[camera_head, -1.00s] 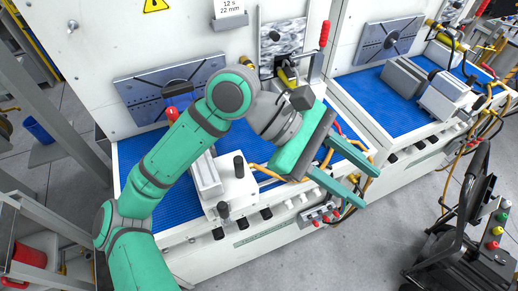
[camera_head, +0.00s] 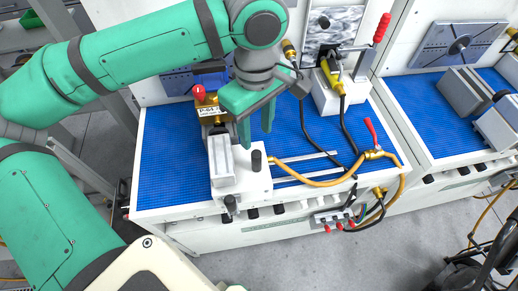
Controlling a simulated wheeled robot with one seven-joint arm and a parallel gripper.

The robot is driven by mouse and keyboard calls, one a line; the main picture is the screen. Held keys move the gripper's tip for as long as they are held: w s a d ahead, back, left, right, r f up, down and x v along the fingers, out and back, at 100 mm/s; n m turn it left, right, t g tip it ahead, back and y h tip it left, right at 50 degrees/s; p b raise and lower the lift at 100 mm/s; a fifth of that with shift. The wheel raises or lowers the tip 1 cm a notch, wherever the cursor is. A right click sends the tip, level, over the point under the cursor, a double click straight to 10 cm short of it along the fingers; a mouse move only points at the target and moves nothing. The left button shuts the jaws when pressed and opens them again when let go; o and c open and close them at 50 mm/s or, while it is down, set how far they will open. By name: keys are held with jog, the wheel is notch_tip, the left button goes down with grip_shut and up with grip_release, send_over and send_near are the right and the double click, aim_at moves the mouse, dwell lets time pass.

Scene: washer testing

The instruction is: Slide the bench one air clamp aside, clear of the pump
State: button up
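The bench one air clamp (camera_head: 222,168) looks to be the white unit with a grey jaw block and black knobs, at the front left of the blue-matted bench (camera_head: 175,178). The pump (camera_head: 208,108) looks to be the brass body with a red ball knob and a "P-" label. It stands just behind the clamp; whether they touch is unclear. My gripper (camera_head: 256,137) points down behind the clamp and right of the pump. Its two green fingers are apart, with nothing visible between them. I cannot tell whether a finger touches the clamp.
A yellow hose (camera_head: 318,182) runs from the clamp to a red-handled valve (camera_head: 371,138). A toggle-clamp fixture (camera_head: 336,88) with black cables stands at the back right. The mat is clear on the left. A second blue bench (camera_head: 430,118) stands to the right.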

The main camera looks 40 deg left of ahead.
aim_at(256, 153)
jog(key=f, duration=0.9)
jog(key=shift+s+f, duration=0.2)
jog(key=shift+f, duration=0.15)
jog(key=shift+c, duration=0.3)
jog(key=shift+w, duration=0.1)
grip_shut()
